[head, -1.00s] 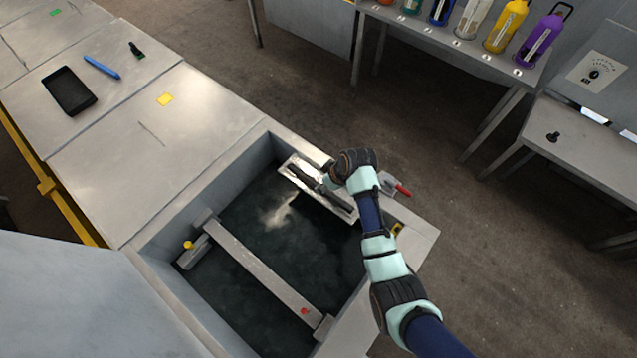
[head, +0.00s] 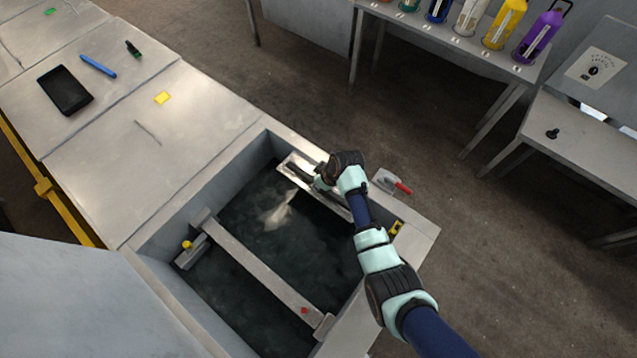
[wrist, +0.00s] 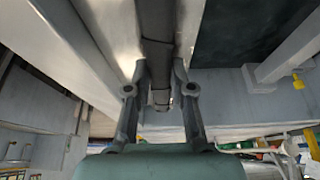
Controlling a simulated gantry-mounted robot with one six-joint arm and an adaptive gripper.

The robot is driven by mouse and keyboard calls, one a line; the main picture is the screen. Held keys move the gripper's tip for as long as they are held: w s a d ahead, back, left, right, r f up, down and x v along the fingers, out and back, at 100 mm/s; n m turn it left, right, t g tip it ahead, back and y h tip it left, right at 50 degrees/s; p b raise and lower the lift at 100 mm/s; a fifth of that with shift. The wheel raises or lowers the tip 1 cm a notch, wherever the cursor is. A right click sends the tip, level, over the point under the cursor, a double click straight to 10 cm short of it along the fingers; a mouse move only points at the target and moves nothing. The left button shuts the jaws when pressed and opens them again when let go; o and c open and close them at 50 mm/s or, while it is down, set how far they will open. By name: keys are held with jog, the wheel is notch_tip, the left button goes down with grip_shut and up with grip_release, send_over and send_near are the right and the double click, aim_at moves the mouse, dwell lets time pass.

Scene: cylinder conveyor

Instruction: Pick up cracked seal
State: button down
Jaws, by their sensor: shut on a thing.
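A dark bar, which looks like the seal (head: 298,172), lies along the pale metal plate (head: 287,161) at the far right side of the sunken tank in the head view. I cannot make out a crack in it. My gripper (head: 321,184) is at the bar, with the wrist covering its right part. In the wrist view, my gripper (wrist: 160,78) has a finger on each side of the dark bar (wrist: 157,30) and is shut on it. Whether the bar is clear of the plate cannot be told.
The tank has raised walls (head: 205,183) and a metal crossbar (head: 262,265) over dark liquid. A tablet (head: 65,90) and blue pen (head: 98,66) lie on the left worktop. Coloured bottles (head: 505,24) stand on a back bench.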

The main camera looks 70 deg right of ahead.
jog(key=shift+r, duration=0.1)
notch_tip(320, 180, up, 20)
jog(key=p, duration=0.2)
